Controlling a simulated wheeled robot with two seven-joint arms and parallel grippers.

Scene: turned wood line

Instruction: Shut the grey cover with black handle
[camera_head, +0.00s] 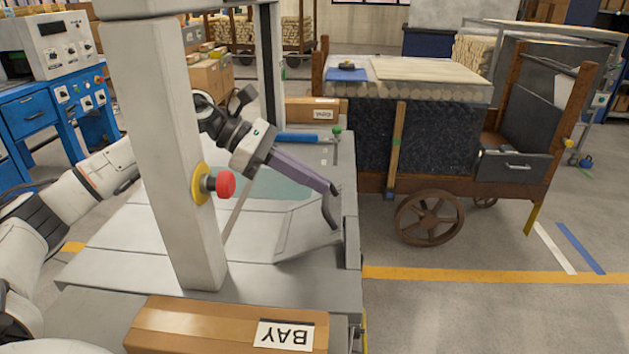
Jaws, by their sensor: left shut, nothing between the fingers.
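The grey cover (300,232) is a panel on the grey machine in the middle of the view. Its dark curved handle (328,211) stands at the panel's right end. The panel looks tilted, but I cannot tell how far open it is. My left gripper (334,188) is shut and empty, its long purple-grey fingers pointing down to the right. Its tips are just above the handle; I cannot tell whether they touch it. The machine's post hides part of my left arm and of the cover's surroundings. My right gripper is not in view.
A pale post (160,150) with a red stop button (226,183) rises in front of my left arm. A cardboard box (190,322) marked BAY lies at the front. A wooden cart (370,183) stands to the right. Floor at the lower right is clear.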

